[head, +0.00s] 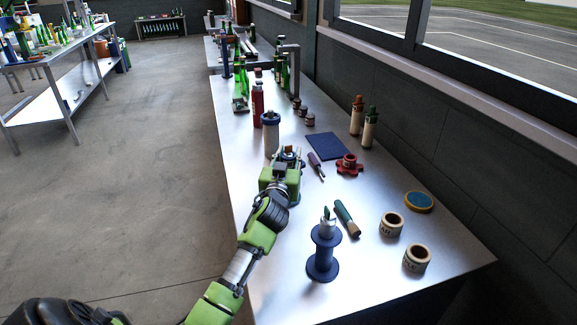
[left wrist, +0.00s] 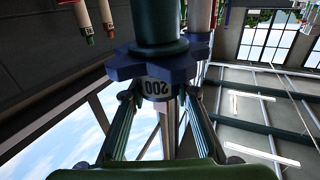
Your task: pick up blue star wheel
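My right gripper is not in view.
A red star wheel (head: 349,165) and a screwdriver (head: 316,164) lie to the right of the gripper, with a dark blue pad (head: 325,146) behind. A blue-capped grey cylinder (head: 271,137) stands just beyond. A blue spool (head: 323,256) and two cream rings (head: 391,225) are nearer.

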